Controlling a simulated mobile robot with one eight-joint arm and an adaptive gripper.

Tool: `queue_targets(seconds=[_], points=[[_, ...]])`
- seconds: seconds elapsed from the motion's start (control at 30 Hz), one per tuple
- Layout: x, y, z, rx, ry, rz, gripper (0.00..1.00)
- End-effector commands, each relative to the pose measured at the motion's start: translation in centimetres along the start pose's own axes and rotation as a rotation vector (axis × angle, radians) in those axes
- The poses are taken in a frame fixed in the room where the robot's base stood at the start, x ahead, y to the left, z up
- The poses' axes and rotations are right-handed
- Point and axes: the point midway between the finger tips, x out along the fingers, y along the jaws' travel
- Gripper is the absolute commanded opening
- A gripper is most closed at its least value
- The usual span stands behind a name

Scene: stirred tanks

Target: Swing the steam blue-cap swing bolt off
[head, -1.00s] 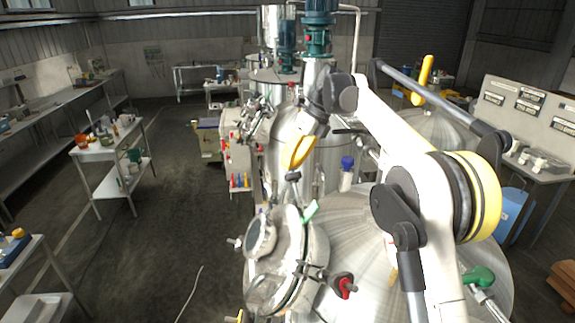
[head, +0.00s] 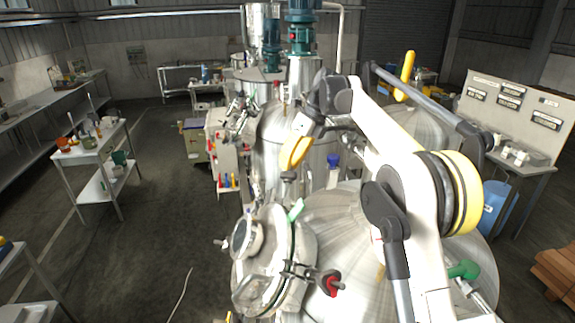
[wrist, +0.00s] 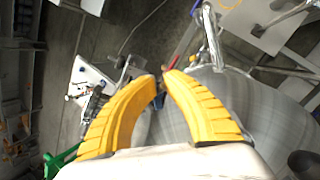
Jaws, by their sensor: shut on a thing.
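My gripper (head: 294,153) is over the far edge of the round hatch on the near steel tank. Its yellow fingers, also large in the wrist view (wrist: 160,84), are close together at the tips. A dark fitting on a thin stem, seemingly the swing bolt (head: 289,177), shows just below the fingers in the head view. Its cap is hidden by the fingers, so I cannot see its blue colour. The hatch lid (head: 272,265) has a round sight glass (head: 246,238). Other bolts at its rim have a green cap (head: 296,209) and a red cap (head: 329,283).
A separate blue-topped fitting (head: 333,160) stands right of my gripper. A green valve handle (head: 463,270) is at the tank's right. More tanks with motors stand behind.

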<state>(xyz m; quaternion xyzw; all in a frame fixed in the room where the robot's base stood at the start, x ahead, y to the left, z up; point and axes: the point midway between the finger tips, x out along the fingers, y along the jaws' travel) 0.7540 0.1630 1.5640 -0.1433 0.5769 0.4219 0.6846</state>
Motion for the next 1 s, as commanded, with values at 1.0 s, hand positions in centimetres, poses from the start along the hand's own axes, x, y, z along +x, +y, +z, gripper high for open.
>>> queue_targets(seconds=[1.0], points=[[-0.93,-0.01,-0.07,0.000,0.004,0.002,0.32]])
